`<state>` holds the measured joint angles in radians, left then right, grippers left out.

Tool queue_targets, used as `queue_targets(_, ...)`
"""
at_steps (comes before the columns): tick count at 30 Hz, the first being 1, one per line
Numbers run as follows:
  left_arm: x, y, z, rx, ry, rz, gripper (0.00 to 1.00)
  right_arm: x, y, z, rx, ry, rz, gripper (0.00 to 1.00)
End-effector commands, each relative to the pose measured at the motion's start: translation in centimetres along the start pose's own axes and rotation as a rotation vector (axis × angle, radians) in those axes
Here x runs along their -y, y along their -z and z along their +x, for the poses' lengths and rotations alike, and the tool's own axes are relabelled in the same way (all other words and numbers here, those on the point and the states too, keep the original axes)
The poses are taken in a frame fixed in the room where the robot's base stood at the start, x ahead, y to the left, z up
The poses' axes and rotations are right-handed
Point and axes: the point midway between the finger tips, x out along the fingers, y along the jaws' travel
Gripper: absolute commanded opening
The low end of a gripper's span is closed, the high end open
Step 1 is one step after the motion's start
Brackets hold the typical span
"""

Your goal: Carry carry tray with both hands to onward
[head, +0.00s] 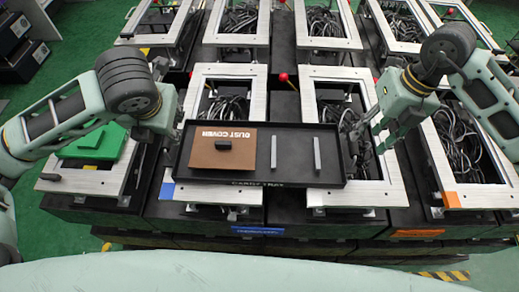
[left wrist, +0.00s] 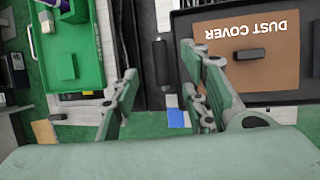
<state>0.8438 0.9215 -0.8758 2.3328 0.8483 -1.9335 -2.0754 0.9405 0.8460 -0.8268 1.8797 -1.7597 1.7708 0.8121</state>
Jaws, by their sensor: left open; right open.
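The black carry tray (head: 262,184) lies level across the light metal frames in the middle of the head view. It holds a brown dust cover panel (head: 208,160) with a dark block on it, and two grey bars. My left gripper (head: 158,140) is open at the tray's left end. In the left wrist view, its spread fingers (left wrist: 159,70) point toward a dark handle (left wrist: 162,62) beside the tray wall (left wrist: 176,50); contact cannot be told. My right gripper (head: 372,135) is open just off the tray's right end, with no grip on it.
Frames with cable bundles (head: 465,140) surround the tray. Blue (head: 262,230) and orange (head: 418,233) labels mark the front edge.

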Motion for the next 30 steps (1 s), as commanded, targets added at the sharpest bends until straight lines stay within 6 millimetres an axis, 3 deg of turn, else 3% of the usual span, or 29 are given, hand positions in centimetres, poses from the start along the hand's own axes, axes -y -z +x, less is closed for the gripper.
queue_targets(5, 0.0, 0.1, 0.9, -0.003, 0.0, -0.002, 0.41, -0.1, 0.1, 1.0, -0.003, -0.004, -0.002, 0.41)
queue_targets(18, 0.1, 0.0, 7.0, -0.002, 0.001, -0.003, 0.41, -0.2, 0.1, 7.0, -0.002, -0.004, -0.002, 0.41)
queue_targets(30, 0.1, 0.0, 7.8, 0.001, 0.001, -0.002, 0.41, -0.2, 0.0, 7.9, 0.0, -0.005, -0.003, 0.41)
